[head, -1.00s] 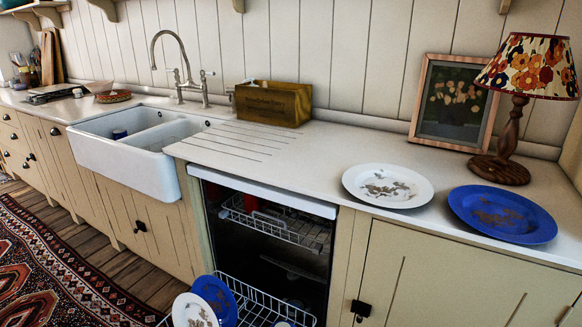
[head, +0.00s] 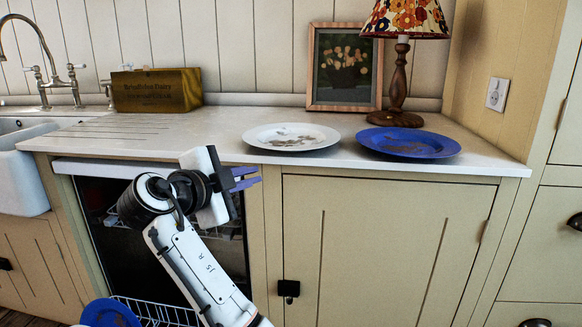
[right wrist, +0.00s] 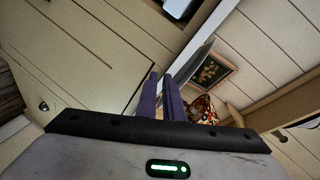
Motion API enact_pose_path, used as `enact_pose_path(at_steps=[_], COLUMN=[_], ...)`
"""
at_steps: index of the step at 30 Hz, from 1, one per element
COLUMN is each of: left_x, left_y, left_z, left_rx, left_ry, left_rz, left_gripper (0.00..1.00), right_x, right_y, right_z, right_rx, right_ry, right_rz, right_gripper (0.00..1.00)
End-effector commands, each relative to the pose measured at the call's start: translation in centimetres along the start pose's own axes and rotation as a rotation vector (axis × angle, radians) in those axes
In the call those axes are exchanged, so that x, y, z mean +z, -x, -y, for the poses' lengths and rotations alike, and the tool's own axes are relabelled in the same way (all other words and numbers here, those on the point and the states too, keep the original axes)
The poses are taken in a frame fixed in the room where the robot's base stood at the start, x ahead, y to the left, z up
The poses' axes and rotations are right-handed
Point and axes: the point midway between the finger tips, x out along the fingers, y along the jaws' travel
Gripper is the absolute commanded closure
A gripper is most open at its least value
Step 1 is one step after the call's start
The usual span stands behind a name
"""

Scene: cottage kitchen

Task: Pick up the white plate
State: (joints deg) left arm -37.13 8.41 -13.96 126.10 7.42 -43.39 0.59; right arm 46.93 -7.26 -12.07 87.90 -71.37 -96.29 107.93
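The white plate (head: 262,137) with a brownish floral pattern lies flat on the worktop in the head view, close to the front edge. My right gripper (head: 259,175) is in front of the worktop, below and left of the plate, apart from it. Its purple fingers point right and stand a narrow gap apart, with nothing between them; they also show in the right wrist view (right wrist: 160,76). I cannot make out the plate for sure in the right wrist view. My left gripper is not in view.
A blue plate (head: 408,149) lies just right of the white plate. A lamp (head: 396,85) and a framed picture (head: 344,66) stand behind. A wooden box (head: 156,91) stands at the left. Below, the dishwasher is open, with a rack (head: 160,312) pulled out. The worktop (head: 200,125) left of the plate is clear.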

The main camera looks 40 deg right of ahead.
Motion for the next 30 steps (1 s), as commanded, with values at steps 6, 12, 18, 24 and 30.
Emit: enact_pose_path(at_steps=[6, 12, 18, 24, 30], left_x=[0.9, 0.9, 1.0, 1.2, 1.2], left_y=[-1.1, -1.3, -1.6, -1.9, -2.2], left_z=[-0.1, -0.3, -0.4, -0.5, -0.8], left_rx=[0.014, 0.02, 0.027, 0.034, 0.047], left_ry=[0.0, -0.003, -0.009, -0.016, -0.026], left_rz=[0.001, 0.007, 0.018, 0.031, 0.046], left_gripper=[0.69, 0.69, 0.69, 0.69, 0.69], right_x=[-4.8, -5.9, -6.3, -6.6, -7.0], right_y=[2.3, 1.1, -1.9, -4.1, -6.9], right_z=[2.8, 3.1, 2.9, 2.9, 2.8], right_rx=[0.021, 0.024, 0.023, 0.023, 0.024], right_ry=[-0.342, -0.391, -0.388, -0.388, -0.387], right_rz=[-0.148, -0.174, -0.171, -0.172, -0.171], right_gripper=[0.92, 0.92, 0.92, 0.92, 0.92])
